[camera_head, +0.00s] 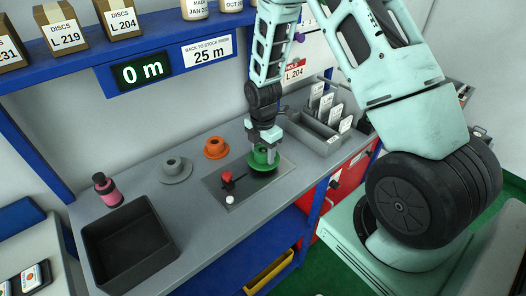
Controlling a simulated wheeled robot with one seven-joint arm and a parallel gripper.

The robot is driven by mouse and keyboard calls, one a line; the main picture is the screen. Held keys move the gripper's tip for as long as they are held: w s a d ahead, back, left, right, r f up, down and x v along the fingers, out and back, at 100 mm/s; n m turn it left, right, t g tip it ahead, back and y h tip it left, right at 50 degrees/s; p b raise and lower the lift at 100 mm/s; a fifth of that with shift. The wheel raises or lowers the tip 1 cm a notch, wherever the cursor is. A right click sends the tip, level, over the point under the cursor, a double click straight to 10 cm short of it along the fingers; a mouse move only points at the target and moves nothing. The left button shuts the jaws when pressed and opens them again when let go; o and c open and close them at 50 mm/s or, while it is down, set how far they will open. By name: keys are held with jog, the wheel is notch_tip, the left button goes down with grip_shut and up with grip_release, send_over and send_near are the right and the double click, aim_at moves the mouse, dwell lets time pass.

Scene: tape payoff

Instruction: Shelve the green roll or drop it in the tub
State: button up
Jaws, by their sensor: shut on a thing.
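A green roll (263,169) with a wide round base and a narrower hub sits at the right end of a dark plate on the grey bench. My gripper (264,154) comes down from above and is shut on the green roll's hub. A dark open tub (128,243) stands at the left front of the bench and looks empty. A blue shelf (87,62) runs along the wall above the bench. A sign on its edge reads "BACK TO STOCK FROM 25 m" (208,52).
An orange roll (216,148) and a grey roll (175,170) sit behind the plate. A red-topped part (228,178) and a white ball (229,199) are on the plate. A pink bottle (107,190) stands behind the tub. A grey divided tray (318,129) is at right. Labelled boxes (62,31) line the shelf.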

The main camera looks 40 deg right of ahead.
jog(key=shift+r+p, duration=1.85)
jog(key=shift+r, duration=0.65)
